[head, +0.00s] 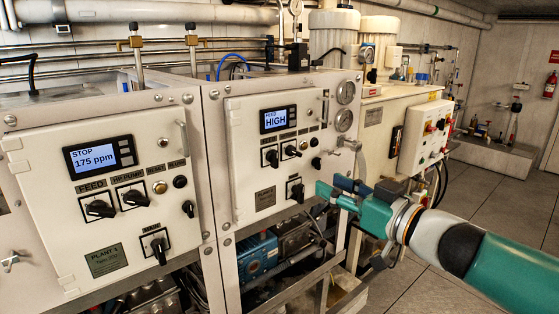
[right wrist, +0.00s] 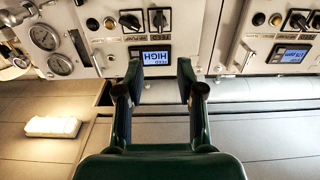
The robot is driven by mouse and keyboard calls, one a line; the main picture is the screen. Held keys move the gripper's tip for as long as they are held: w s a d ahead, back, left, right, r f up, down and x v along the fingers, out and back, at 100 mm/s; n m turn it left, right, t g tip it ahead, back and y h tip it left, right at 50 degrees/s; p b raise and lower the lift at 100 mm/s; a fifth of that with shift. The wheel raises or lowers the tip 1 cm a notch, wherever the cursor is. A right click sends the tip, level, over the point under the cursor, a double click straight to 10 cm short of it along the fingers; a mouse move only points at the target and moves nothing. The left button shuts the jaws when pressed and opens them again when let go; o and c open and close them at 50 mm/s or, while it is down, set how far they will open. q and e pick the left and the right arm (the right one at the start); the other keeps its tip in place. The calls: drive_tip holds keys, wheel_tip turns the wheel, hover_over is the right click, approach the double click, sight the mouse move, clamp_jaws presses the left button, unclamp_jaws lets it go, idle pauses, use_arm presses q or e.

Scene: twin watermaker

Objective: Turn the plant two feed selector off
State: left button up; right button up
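In the upside-down right wrist view, the selector (right wrist: 158,18) is near the top edge, beyond the fingertips. My right gripper (head: 331,188) is in front of the panel's lower right side, apart from the knob. In the right wrist view its fingers (right wrist: 158,68) are spread and empty, with the display between them. My left gripper is out of view.
A second black knob (head: 291,150) sits right of the feed selector, and another (head: 296,191) lower down. The plant one panel (head: 95,190) stands at left, reading "STOP 175 ppm". Gauges (head: 345,92) and a door handle (head: 325,106) are at the panel's right.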

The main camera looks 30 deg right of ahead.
sight(277, 159)
drive_tip(key=w, duration=0.5)
drive_tip(key=w+a, duration=0.1)
drive_tip(key=w, duration=0.5)
drive_tip(key=w+b, duration=0.1)
drive_tip(key=w, duration=0.4)
drive_tip(key=shift+w+a, duration=0.15)
drive_tip(key=shift+w, duration=0.15)
clamp_jaws()
